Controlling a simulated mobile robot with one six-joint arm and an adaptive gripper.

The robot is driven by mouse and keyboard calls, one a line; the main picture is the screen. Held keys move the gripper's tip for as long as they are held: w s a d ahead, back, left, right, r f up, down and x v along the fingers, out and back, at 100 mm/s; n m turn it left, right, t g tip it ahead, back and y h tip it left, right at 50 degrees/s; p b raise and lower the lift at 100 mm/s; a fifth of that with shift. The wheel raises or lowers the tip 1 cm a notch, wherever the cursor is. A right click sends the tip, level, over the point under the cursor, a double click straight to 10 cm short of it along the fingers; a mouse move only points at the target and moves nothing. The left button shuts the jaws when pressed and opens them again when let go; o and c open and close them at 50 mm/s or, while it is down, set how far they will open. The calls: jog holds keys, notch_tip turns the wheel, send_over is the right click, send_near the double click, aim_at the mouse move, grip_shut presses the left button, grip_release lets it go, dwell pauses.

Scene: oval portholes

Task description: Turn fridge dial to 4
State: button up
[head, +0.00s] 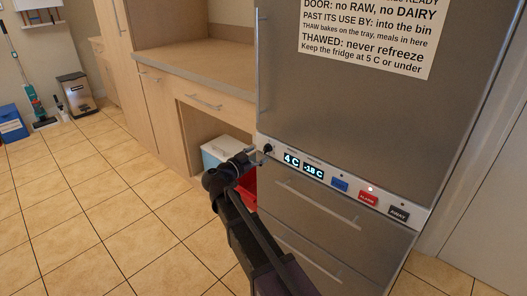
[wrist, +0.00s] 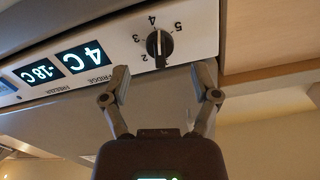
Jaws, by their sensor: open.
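The fridge dial (head: 268,149) is a black knob at the left end of the fridge's control strip. In the wrist view the dial (wrist: 160,45) appears upside down, with numbers 2 to 5 around it. Its raised bar stands close to vertical in that view, with a pale line whose upper end lies near the 4. The fridge display (wrist: 84,57) reads 4 C. My gripper (wrist: 163,72) is open and empty, its fingertips spread either side of the dial's line and apart from it. In the head view my gripper (head: 258,157) is just in front of the dial.
The freezer display (head: 314,170) reads -18 C. Blue, red and dark buttons follow along the strip, with a lit lamp above the red alarm button (head: 367,198). A drawer handle (head: 317,204) projects below. A wooden counter (head: 190,66) adjoins the fridge; the tiled floor at left is open.

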aim_at(264, 151)
jog(key=shift+x, duration=1.7)
grip_shut()
